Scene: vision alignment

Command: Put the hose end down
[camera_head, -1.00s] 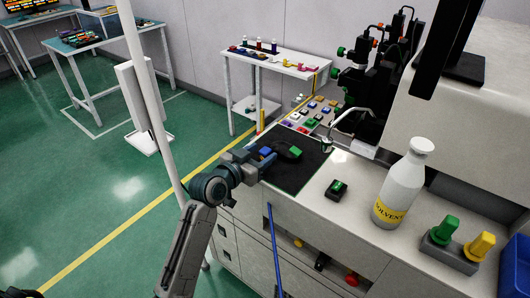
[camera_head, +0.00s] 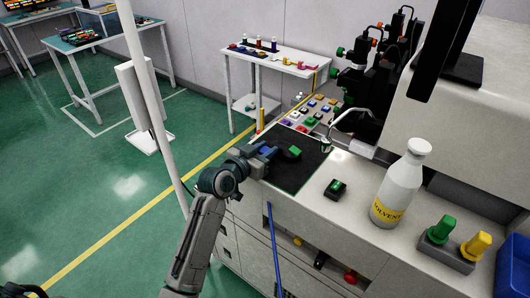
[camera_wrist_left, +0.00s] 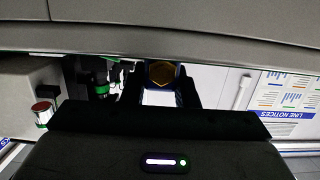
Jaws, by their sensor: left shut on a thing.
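My left gripper (camera_head: 268,153) is low over the black mat (camera_head: 309,169) on the white bench. It is shut on the hose end. A brass hexagonal face of the hose end (camera_wrist_left: 161,73) shows between the dark fingers in the left wrist view. In the head view a blue part (camera_head: 266,150) shows at the fingers, and a green piece (camera_head: 293,152) lies just to their right over the mat. Whether the hose end touches the mat I cannot tell. My right gripper is not in view.
A small black-and-green block (camera_head: 336,189), a solvent bottle (camera_head: 402,184) and a holder with green and yellow knobs (camera_head: 447,253) stand right of the mat. Several coloured buttons (camera_head: 312,116) and black valves (camera_head: 377,80) are behind. The mat's right part is bare.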

